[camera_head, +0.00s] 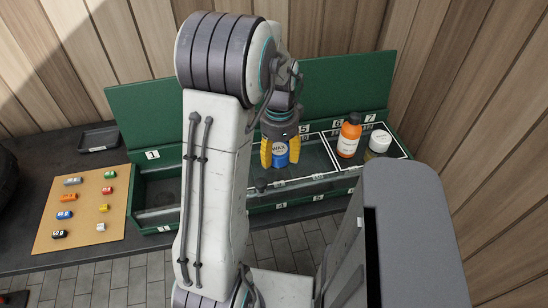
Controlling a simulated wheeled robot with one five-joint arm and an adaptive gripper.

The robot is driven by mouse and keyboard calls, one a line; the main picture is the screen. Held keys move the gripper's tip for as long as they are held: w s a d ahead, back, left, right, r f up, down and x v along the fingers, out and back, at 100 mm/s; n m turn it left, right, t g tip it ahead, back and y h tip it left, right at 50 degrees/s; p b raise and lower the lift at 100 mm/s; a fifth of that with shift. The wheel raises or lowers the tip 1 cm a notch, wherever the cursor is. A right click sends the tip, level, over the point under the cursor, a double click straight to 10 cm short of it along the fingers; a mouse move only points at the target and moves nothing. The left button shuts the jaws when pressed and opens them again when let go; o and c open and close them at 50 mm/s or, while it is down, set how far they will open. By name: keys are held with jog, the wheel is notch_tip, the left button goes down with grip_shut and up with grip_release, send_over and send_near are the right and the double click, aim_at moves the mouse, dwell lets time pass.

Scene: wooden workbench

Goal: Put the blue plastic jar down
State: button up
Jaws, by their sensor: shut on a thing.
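My gripper (281,150), with yellow fingers, is shut on a blue jar (281,160) with a label that seems to read "WAX". The fingers stand on both sides of the jar, and the jar looks upright. It is in front of or over a white-outlined section of the green toolbox (150,98). I cannot tell whether its base touches the surface below. My arm hides the middle of the toolbox.
An orange bottle (349,135) with a dark cap and a white-lidded jar (378,141) stand in the outlined section to the right. A cork board (82,222) with several small coloured pieces lies at left. A black tray (98,139) sits behind it.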

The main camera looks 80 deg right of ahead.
aim_at(274, 150)
jog(key=shift+w+d+f, duration=0.4)
jog(key=shift+d+f, duration=0.1)
jog(key=shift+d, duration=0.2)
jog(key=shift+w+d+f, duration=0.4)
jog(key=shift+d+f, duration=0.1)
jog(key=shift+d, duration=0.2)
jog(key=shift+f+p, duration=0.45)
jog(key=shift+f, duration=1.5)
jog(key=shift+f, duration=0.15)
jog(key=o, duration=1.2)
jog(key=shift+o, duration=0.2)
notch_tip(274, 150, up, 12)
jog(key=shift+r, duration=0.2)
